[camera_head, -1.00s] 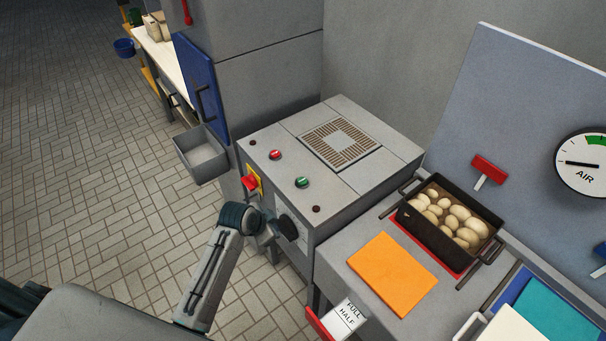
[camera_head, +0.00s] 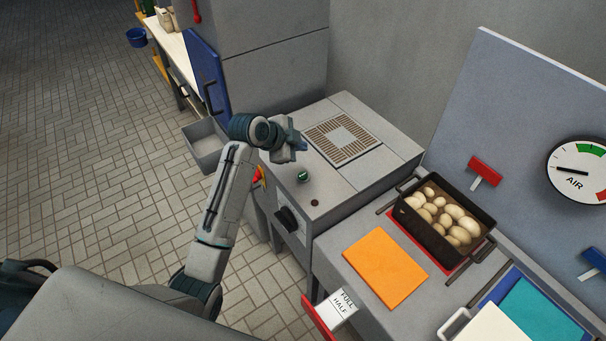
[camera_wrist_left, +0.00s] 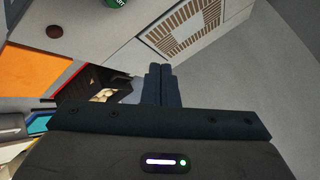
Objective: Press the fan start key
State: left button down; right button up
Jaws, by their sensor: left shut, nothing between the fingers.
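The green start key (camera_head: 303,175) sits on the top of the grey machine cabinet (camera_head: 345,185). Its edge also shows at the top of the left wrist view (camera_wrist_left: 116,3). My left gripper (camera_head: 302,147) is above the cabinet top, between the green key and the vent grille (camera_head: 342,139). Its fingers (camera_wrist_left: 162,86) are together with nothing between them. It looks apart from the key; its exact height is hard to tell. A red button on the cabinet top is hidden behind my left arm. My right gripper is not in view.
A black dial (camera_head: 287,218) is on the cabinet front, and a red-and-yellow switch (camera_head: 259,177) is partly covered by my arm. A dark pan of potatoes (camera_head: 445,247) and an orange board (camera_head: 385,268) lie on the right bench. An AIR gauge (camera_head: 578,171) hangs behind.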

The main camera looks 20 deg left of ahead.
pick_arm(q)
jog(key=shift+a+f, duration=0.1)
jog(key=shift+f, duration=0.05)
jog(key=b, duration=0.7)
send_over(300, 176)
notch_tip(300, 176, down, 7)
jog(key=shift+s+r, duration=0.1)
jog(key=shift+f, duration=0.9)
jog(key=shift+f, duration=0.1)
dwell(0.7)
jog(key=shift+f, duration=0.3)
